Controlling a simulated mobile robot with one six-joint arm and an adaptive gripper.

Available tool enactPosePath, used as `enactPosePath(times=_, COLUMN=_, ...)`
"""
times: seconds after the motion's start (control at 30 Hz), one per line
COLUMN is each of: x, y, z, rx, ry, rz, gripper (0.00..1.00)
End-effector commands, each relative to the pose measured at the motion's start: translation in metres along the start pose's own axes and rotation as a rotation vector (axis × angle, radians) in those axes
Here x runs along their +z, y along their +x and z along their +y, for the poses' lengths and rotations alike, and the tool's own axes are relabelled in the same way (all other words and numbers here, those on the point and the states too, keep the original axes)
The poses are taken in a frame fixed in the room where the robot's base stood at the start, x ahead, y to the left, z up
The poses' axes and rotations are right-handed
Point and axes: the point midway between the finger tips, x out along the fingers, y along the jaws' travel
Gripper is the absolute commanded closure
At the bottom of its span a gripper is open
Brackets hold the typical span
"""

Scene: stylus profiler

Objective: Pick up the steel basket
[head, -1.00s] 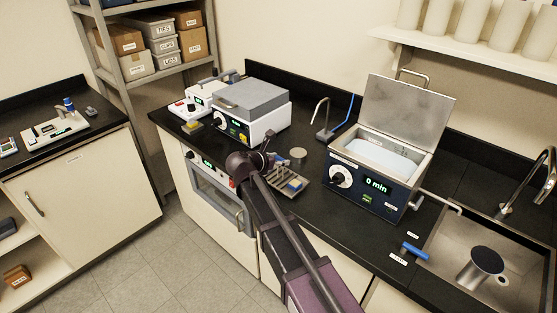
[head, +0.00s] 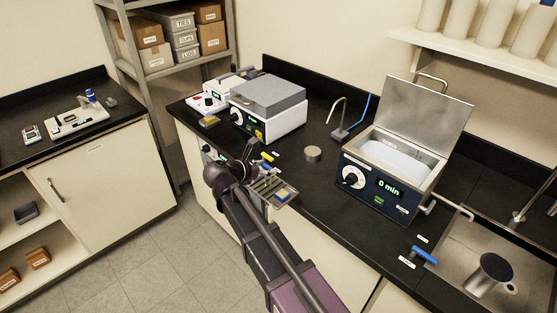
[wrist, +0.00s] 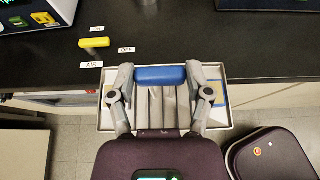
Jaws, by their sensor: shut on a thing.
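The steel basket (head: 262,186) is a shallow metal tray with a blue handle grip (wrist: 160,75). It also shows in the wrist view (wrist: 225,120). My gripper (wrist: 160,77) is shut on the blue grip, with one finger at each end of it. The basket hangs in front of the counter's front edge, with floor and cabinet front visible beside it. Small yellow and blue patches show inside it, too small to make out. In the head view my arm hides part of the gripper and basket.
A yellow-handled air valve (wrist: 95,43) stands on the black counter (wrist: 190,45), close to the basket. A "0 min" bath (head: 375,188) with a raised lid stands right, beside the sink (head: 455,265). A round grey disc (head: 313,153) lies on the counter. Open floor (head: 130,240) is at the left.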

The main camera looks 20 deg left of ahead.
Motion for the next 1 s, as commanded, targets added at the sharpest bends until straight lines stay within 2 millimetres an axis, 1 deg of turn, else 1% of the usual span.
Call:
enactPosePath(times=0.03, x=-0.003, y=-0.009, z=0.001, rx=0.003, ry=-0.001, rz=-0.001, gripper=0.96)
enactPosePath(times=0.1, x=-0.006, y=-0.017, z=0.001, rx=0.001, ry=0.0, rz=-0.001, gripper=0.96)
enactPosePath(times=0.2, x=-0.009, y=-0.027, z=0.002, rx=0.002, ry=0.0, rz=-0.001, gripper=0.96)
enactPosePath(times=0.33, x=-0.012, y=-0.034, z=0.002, rx=0.001, ry=0.0, rz=-0.001, gripper=0.96)
enactPosePath(times=0.53, x=-0.014, y=-0.038, z=0.003, rx=0.0, ry=0.0, rz=-0.001, gripper=0.96)
enactPosePath(times=1.0, x=-0.014, y=-0.038, z=0.003, rx=0.001, ry=0.0, rz=-0.001, gripper=0.96)
